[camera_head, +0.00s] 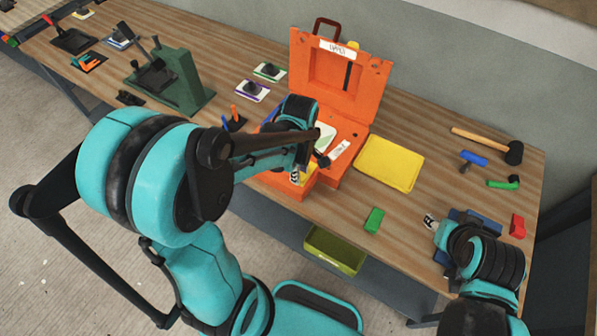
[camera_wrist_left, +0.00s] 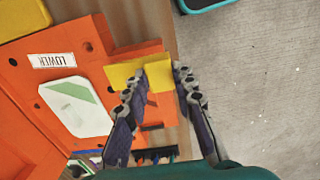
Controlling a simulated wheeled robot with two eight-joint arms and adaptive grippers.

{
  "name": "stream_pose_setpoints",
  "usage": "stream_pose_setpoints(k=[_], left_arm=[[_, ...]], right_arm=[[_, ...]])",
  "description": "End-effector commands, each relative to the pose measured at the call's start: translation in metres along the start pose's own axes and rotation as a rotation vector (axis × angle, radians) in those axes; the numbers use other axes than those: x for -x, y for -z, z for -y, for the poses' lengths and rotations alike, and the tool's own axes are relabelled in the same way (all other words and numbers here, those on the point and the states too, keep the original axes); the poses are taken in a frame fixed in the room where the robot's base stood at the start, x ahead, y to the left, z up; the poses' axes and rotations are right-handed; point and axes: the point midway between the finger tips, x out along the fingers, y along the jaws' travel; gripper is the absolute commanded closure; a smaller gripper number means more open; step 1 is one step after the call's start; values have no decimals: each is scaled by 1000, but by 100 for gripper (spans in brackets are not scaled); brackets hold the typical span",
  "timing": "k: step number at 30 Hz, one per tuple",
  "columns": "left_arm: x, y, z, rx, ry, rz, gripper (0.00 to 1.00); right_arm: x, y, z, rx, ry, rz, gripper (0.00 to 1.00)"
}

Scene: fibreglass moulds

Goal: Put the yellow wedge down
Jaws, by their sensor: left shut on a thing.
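The yellow wedge (camera_wrist_left: 158,75) is between the fingertips of my left gripper (camera_wrist_left: 157,88) in the left wrist view. The gripper is shut on it, over or beside the edge of the orange mould part labelled LOWER (camera_wrist_left: 62,75); I cannot tell whether the wedge touches it. Other yellow surface shows just behind the wedge. In the head view my left gripper (camera_head: 304,176) is at the near side of the open orange mould (camera_head: 372,75), and my wrist hides most of the wedge. My right gripper (camera_head: 433,222) is over the right part of the bench, its jaw opening unclear.
A yellow flat pad (camera_head: 388,163) lies right of the mould. A green block (camera_head: 374,220), a red block (camera_head: 517,226) and a mallet (camera_head: 490,144) lie further right. A green bin (camera_head: 336,250) is below the bench edge. Bench between pad and green block is clear.

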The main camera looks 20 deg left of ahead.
Motion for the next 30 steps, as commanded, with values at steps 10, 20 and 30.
stream_pose_setpoints(k=[10,20,30], left_arm=[[-32,37,-36,1,0,0,100],[-71,38,-37,0,0,0,100],[-74,37,-37,0,0,0,100]], right_arm=[[-9,-6,0,0,0,0,60],[-19,-13,0,0,0,0,60],[-20,-14,0,0,0,0,60]])
